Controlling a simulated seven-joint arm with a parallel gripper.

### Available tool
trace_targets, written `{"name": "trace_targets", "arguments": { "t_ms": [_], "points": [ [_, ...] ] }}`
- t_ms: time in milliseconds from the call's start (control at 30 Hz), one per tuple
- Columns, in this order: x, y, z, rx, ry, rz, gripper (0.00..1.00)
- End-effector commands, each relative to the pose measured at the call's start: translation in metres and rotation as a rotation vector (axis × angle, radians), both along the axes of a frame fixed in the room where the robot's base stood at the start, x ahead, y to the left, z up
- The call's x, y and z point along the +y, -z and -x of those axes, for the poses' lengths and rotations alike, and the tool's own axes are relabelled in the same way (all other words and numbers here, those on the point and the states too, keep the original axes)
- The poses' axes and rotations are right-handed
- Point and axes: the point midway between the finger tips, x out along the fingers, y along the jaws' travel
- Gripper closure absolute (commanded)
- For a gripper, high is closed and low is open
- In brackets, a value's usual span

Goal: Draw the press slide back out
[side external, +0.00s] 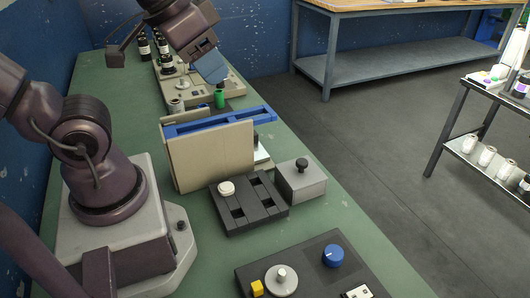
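No part in view is plainly marked as the press slide. The likeliest press is the beige-panelled unit with a blue top frame (222,122) at mid bench. A dark knob and a pale plate (262,153) show partly behind its right end; the panel hides the rest. A grey block with a black knob (301,182) sits to its lower right, beside the black slotted plate. My gripper (212,68) is above the bench, up and behind the blue-topped unit and apart from it. Its blue fingers look like one piece from this side, so their opening is unclear.
A black slotted plate (249,205) holds a white round piece. A dark panel (310,268) with a blue knob is at the front. A beige fixture (172,88), dark bottles and a green cylinder (219,98) stand at the back. The green bench (340,222) is clear at right.

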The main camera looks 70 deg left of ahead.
Motion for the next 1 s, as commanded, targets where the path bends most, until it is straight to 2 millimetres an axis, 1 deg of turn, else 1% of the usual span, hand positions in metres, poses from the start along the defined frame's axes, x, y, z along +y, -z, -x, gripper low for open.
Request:
{"name": "trace_targets", "arguments": {
  "t_ms": [33, 67, 100, 167, 267, 400, 467, 567, 667, 700, 767, 800, 900, 1000],
  "points": [
    [0.006, 0.008, -0.002, 0.043, -0.029, 0.002, 0.54],
    [0.01, 0.013, -0.004, 0.069, -0.046, 0.004, 0.47],
    [0.016, 0.018, -0.009, 0.102, -0.075, 0.01, 0.45],
    [0.027, 0.024, -0.019, 0.154, -0.125, 0.023, 0.45],
    [0.05, 0.034, -0.039, 0.24, -0.226, 0.065, 0.45],
    [0.086, 0.053, -0.067, 0.347, -0.396, 0.148, 0.45],
    [0.104, 0.063, -0.078, 0.39, -0.473, 0.187, 0.45],
    [0.134, 0.084, -0.094, 0.456, -0.61, 0.257, 0.45],
    [0.167, 0.109, -0.107, 0.517, -0.754, 0.331, 0.45],
    [0.18, 0.12, -0.111, 0.541, -0.813, 0.363, 0.45],
    [0.201, 0.139, -0.116, 0.575, -0.904, 0.41, 0.45],
    [0.214, 0.152, -0.119, 0.596, -0.964, 0.441, 0.45],
    [0.243, 0.182, -0.124, 0.64, -1.108, 0.516, 0.45],
    [0.264, 0.205, -0.129, 0.668, -1.233, 0.581, 0.45]
  ]
}}
